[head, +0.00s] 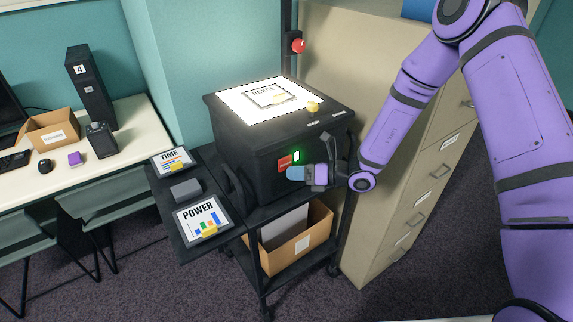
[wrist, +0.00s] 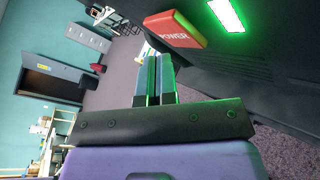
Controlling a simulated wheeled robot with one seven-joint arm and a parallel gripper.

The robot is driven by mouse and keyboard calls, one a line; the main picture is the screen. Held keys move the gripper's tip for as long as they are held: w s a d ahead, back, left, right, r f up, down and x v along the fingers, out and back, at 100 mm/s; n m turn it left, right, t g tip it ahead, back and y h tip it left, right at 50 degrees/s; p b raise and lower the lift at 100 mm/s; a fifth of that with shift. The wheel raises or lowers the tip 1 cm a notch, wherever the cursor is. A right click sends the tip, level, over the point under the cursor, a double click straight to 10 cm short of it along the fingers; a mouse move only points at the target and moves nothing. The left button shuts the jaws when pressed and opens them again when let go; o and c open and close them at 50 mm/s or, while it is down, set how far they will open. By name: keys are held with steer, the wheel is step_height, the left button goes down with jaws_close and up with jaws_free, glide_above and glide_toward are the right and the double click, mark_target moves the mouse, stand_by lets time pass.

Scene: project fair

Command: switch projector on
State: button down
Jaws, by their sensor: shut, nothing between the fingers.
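The projector (head: 240,150) is a black overhead unit on a cart, with its top plate (head: 240,103) glowing white. On its front is a red power switch (head: 285,163), which shows in the wrist view (wrist: 176,29) with the word POWER on it. A green light (head: 296,156) glows beside the switch and is bright in the wrist view (wrist: 226,14). My gripper (head: 290,173) is shut and empty, close in front of the switch. In the wrist view the closed fingers (wrist: 159,75) point just below the switch; I cannot tell if they touch it.
A side shelf (head: 185,217) holds TIME (head: 172,160) and POWER (head: 200,220) cards. A cardboard box (head: 316,243) sits on the cart's lower shelf. A beige filing cabinet (head: 380,215) stands close on the right. A desk (head: 115,150) is at left, with carpet between.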

steer(key=shift+s+d, duration=0.55)
steer(key=shift+s, duration=0.25)
steer(key=shift+s+d, duration=0.55)
steer(key=shift+s, duration=0.3)
steer(key=shift+s+d, duration=0.55)
steer(key=shift+s, duration=0.25)
